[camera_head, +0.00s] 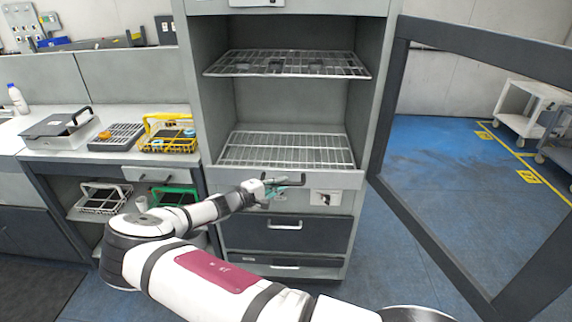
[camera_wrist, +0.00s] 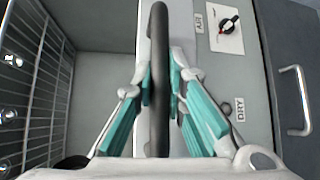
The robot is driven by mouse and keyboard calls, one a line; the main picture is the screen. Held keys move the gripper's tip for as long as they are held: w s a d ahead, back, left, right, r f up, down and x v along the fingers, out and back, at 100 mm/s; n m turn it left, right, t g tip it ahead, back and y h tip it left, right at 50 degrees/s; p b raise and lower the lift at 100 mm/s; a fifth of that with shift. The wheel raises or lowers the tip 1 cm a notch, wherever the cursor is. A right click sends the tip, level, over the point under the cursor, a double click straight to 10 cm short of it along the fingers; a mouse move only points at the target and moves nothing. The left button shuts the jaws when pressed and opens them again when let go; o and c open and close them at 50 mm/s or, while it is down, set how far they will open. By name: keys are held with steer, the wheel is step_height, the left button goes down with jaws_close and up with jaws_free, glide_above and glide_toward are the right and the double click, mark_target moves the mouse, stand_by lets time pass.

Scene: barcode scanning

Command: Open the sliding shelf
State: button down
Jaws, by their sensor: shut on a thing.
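The sliding shelf is a wire rack (camera_head: 285,150) with a grey front panel (camera_head: 232,177), low in the open compartment of the grey cabinet. Its dark handle (camera_wrist: 158,40) runs up the middle of the wrist view. My gripper (camera_wrist: 160,88) has its teal fingers on both sides of this handle, shut on it. In the head view my gripper (camera_head: 284,186) reaches the panel's front from the left, and the handle's right end shows beside it. The rack (camera_wrist: 45,90) also shows at the left of the wrist view. I cannot tell how far the shelf is pulled out.
The glass-paned cabinet door (camera_head: 393,130) stands wide open to the right. An upper wire shelf (camera_head: 290,64) is above, and a drawer (camera_head: 290,232) is below. A side counter (camera_head: 75,150) with trays and a yellow basket (camera_head: 168,145) stands left.

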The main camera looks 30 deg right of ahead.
steer(key=s+a+p, duration=0.4)
steer(key=s+a, duration=0.3)
steer(key=s, duration=0.4)
steer(key=shift+a+p, duration=0.2)
steer(key=shift+p, duration=0.2)
steer(key=c, duration=1.6)
jaws_free()
steer(key=shift+w, duration=0.1)
steer(key=v, duration=1.2)
